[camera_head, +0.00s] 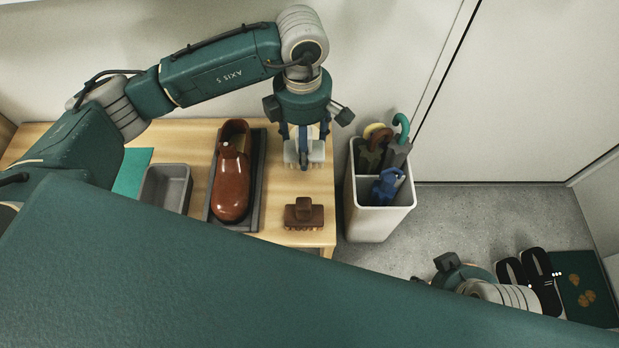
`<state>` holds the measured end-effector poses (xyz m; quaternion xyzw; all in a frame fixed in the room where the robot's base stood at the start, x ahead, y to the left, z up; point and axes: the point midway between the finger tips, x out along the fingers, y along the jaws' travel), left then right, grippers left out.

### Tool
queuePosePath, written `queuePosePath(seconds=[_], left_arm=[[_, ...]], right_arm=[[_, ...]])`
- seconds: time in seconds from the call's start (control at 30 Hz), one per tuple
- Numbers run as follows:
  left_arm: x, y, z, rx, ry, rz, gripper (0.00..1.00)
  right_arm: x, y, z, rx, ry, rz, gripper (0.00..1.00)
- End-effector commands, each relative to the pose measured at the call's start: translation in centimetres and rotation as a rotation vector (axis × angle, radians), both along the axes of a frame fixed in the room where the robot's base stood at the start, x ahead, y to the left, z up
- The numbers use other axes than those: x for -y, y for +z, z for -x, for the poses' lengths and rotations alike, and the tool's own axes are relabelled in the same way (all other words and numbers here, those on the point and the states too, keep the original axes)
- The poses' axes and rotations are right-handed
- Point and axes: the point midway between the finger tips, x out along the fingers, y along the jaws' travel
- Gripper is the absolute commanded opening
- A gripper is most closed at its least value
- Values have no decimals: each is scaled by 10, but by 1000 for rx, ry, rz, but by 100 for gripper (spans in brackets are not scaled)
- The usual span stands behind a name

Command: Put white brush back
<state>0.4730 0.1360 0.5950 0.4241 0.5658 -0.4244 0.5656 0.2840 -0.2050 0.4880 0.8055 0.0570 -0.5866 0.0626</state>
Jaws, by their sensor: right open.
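The white brush (290,153) is on or just above the right part of the wooden bench (314,238), bristle side down. My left gripper (303,150) points down over it, with its fingers around its upper part. The fingers hide much of the brush, and I cannot tell whether they grip it. My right gripper (444,268) is at the lower right, low and partly hidden by my own body; it is open, apart from the brush.
A brown brush (304,213) sits in front of the white one. A brown shoe (231,180) lies on a dark tray (258,170), beside a grey bin (165,188). A white umbrella stand (368,224) is right of the bench. Black slippers (540,276) lie on the floor.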

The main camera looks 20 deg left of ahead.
Motion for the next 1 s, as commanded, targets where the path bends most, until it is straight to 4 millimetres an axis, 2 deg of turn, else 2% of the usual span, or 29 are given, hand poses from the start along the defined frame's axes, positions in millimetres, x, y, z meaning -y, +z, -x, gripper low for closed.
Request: queuePosePath(seconds=[0.17,0.33,0.57,0.8,1.0], left_arm=[[0,-5,0,-1,-2,0,27],[0,-31,1,-3,-4,0,27],[1,-60,1,-2,-4,1,27],[0,-90,1,-1,-3,-1,27],[0,-96,0,1,-4,1,27]], right_arm=[[0,-2,0,0,0,0,46],[0,-8,0,1,0,0,46],[-8,-2,-31,114,9,-23,46],[-20,12,-69,269,22,-55,46],[-23,18,-78,309,25,-64,46]])
